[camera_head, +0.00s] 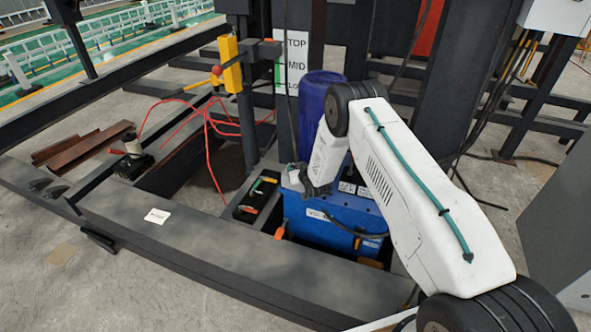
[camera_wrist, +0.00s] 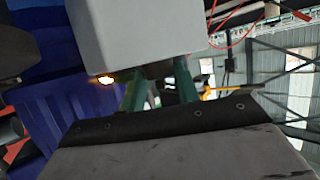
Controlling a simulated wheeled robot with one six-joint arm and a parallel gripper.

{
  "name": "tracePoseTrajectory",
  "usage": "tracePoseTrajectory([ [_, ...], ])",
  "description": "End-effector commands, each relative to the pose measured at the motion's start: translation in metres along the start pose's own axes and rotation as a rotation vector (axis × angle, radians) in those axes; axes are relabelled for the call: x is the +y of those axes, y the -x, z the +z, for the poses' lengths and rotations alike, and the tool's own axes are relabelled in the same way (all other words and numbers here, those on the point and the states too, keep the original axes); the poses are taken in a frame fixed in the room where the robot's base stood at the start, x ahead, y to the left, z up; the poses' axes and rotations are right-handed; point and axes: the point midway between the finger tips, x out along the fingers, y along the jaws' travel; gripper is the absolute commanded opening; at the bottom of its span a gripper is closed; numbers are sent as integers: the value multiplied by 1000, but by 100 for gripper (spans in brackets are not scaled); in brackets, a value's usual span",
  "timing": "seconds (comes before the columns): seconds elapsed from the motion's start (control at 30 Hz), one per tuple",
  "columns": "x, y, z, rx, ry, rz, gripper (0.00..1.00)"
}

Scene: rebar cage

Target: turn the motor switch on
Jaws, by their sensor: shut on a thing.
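My gripper (camera_head: 297,182) is at the left end of the blue motor unit (camera_head: 350,215) in the head view, low beside the dark post. My own arm hides part of the unit. In the wrist view, the two green fingers of my gripper (camera_wrist: 157,78) reach up to a pale grey box (camera_wrist: 135,30). They are shut on a small dark piece at the box's lower face. It may be the motor switch, but its shape and position are mostly hidden by the fingers and shadow.
A dark steel beam (camera_head: 190,238) runs along the front. A tray with coloured tools (camera_head: 258,195) lies left of my gripper. A yellow lever box (camera_head: 230,65) and red cables (camera_head: 212,125) are further left. A dark column (camera_head: 450,85) stands behind my arm.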

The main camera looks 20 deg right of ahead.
Motion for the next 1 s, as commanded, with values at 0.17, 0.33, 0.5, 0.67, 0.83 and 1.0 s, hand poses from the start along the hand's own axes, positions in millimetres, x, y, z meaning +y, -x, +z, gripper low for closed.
tracePoseTrajectory([
  [0.17,-1,0,0,0,-10,23,9],
  [0.33,-4,0,0,0,-37,89,9],
  [0.5,-6,0,0,0,-87,206,9],
  [0.67,-9,-1,0,0,-142,340,9],
  [0.83,-11,-3,-1,2,-204,490,9],
  [1.0,-13,-4,-2,2,-266,639,9],
])
